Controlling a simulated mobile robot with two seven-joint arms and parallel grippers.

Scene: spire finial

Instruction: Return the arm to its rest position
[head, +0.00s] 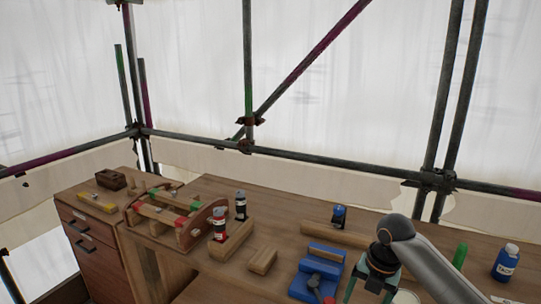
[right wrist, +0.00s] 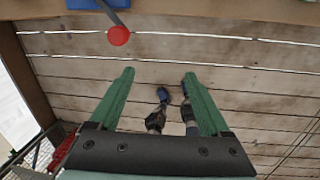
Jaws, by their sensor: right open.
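My right arm comes in from the lower right in the head view. Its gripper (head: 371,290) points down near the front of the wooden workbench (head: 205,283), just right of the blue tray (head: 303,287). In the right wrist view the two green fingers (right wrist: 158,80) stand wide apart with nothing held between them. Beyond the fingers are floor planks, well below, and some dark objects (right wrist: 170,112) that I cannot identify. My left gripper is not in view.
A red-ended handle (right wrist: 118,36) sticks out past the bench edge. A blue bottle (head: 506,262) and green cylinder (head: 460,256) stand right of my arm. A red can (head: 219,226), wooden block (head: 263,260) and tool caddy (head: 190,237) are farther left. Scaffold poles (head: 310,157) run behind.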

